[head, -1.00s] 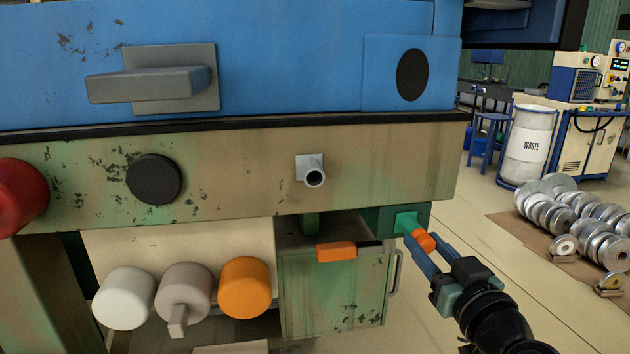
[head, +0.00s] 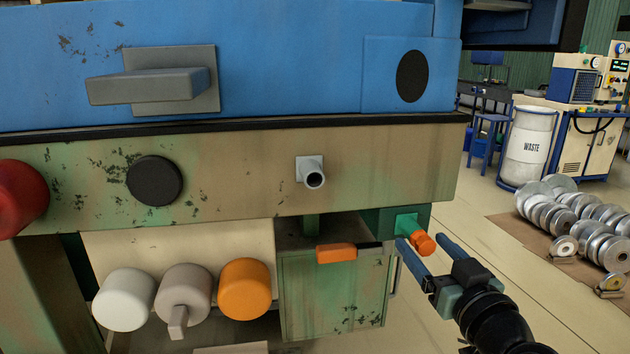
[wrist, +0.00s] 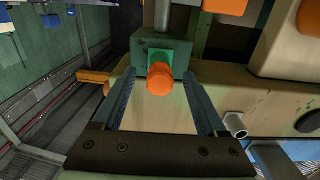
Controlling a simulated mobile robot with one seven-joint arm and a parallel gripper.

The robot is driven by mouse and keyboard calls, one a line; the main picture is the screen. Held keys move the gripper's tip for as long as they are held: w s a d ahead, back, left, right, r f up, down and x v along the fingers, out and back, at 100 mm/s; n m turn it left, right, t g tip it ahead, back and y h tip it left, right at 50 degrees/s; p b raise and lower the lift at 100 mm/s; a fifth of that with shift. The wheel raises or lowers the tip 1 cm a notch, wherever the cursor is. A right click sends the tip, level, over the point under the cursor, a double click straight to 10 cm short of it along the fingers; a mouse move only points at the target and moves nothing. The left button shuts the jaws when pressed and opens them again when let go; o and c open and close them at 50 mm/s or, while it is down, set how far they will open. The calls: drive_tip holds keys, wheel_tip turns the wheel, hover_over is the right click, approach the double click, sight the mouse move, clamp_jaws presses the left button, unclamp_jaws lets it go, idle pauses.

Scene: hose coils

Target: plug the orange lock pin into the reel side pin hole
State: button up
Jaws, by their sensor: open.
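The orange lock pin (head: 424,243) sits with its inner end against the bright teal face (head: 406,222) of a dark green block (head: 381,221) under the machine's right end. Its orange head sticks out. Whether the pin's shaft is in a hole there is hidden. My gripper (head: 419,240) is open, with one finger on each side of the pin head and gaps between. In the wrist view the pin head (wrist: 160,79) is between the two spread fingers, in front of the teal face (wrist: 178,54). I cannot make out a separate reel side pin hole.
A grey tube fitting (head: 311,172) juts from the beige panel above left. An orange block (head: 336,253) is on the green cabinet (head: 336,295) below. Knobs, including an orange one (head: 245,287), are farther left. Open floor lies right, with metal discs (head: 575,220) beyond.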

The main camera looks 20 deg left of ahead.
drive_tip(key=shift+s+d, duration=0.15)
drive_tip(key=shift+v, duration=2.05)
drive_tip(key=shift+s, duration=0.1)
drive_tip(key=v, duration=1.3)
drive_tip(key=w+a+r+m+t+h, duration=0.1)
drive_tip(key=a+r+m+t+h, duration=0.15)
drive_tip(key=r, duration=0.65)
drive_tip(key=w+a+r+m+t+h, duration=0.1)
drive_tip(key=r+t+h, duration=0.25)
drive_tip(key=r, duration=0.45)
drive_tip(key=s+a+r+m+t+h+p, duration=0.3)
drive_tip(key=s+r+t, duration=0.4)
drive_tip(key=s+r, duration=0.7)
wheel_tip(320, 180, up, 27)
drive_tip(key=w+h+p, duration=0.1)
drive_tip(key=w+p, duration=0.1)
drive_tip(key=p, duration=2.2)
drive_tip(key=shift+w+g, duration=0.3)
drive_tip(key=shift+d, duration=0.1)
